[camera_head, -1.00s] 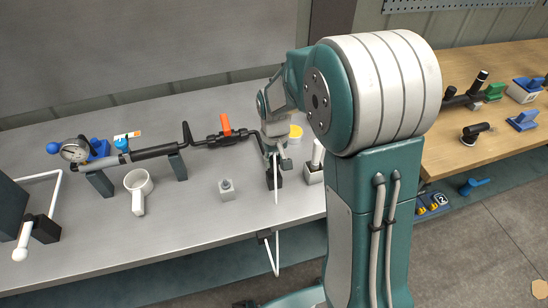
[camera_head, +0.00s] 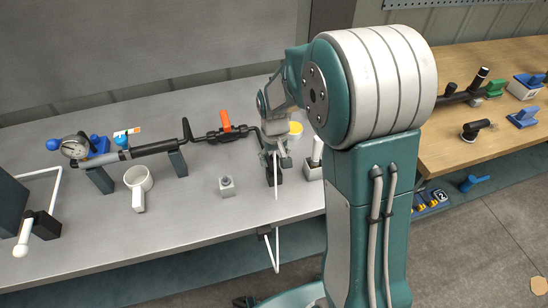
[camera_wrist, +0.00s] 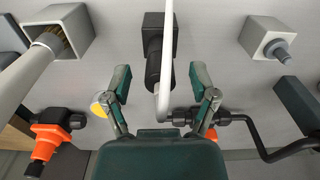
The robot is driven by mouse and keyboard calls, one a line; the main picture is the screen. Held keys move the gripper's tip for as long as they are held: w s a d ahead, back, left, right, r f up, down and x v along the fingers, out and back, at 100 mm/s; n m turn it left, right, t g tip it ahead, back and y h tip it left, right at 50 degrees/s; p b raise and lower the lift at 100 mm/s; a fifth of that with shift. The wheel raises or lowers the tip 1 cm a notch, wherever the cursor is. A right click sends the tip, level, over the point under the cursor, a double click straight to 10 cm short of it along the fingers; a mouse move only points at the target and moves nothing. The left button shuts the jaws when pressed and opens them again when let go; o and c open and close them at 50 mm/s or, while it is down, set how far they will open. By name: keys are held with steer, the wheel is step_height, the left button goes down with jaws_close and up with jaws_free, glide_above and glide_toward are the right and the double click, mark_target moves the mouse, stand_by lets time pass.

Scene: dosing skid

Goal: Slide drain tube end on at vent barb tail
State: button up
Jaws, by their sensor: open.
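A thin white tube (camera_wrist: 167,45) comes down from the top of the wrist view, and its bent lower end lies between my fingers. It also shows in the head view as a short white length (camera_head: 276,188) below my gripper (camera_head: 275,150). A black block with a round black nose (camera_wrist: 153,68) is right behind the tube. My gripper (camera_wrist: 160,78) is open, one finger on each side of the tube, touching neither side visibly. A black pipe fitting (camera_wrist: 185,116) is close to the tube's bent end. I cannot tell which part is the vent barb tail, or whether the tube is on it.
A valve with an orange handle (camera_head: 226,121) is left of my gripper. A second white tube (camera_head: 274,252) hangs at the bench edge.

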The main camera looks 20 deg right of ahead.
mark_target(274, 155)
step_height(274, 155, up, 12)
steer(key=shift+f, duration=0.15)
stand_by(0.7)
steer(key=s+r+t, duration=0.2)
steer(key=s+r, duration=0.2)
steer(key=s, duration=0.6)
steer(key=s+r+t, duration=0.3)
steer(key=s, duration=0.7)
steer(key=shift+s+r+m+t, duration=0.3)
steer(key=shift+s+r, duration=0.05)
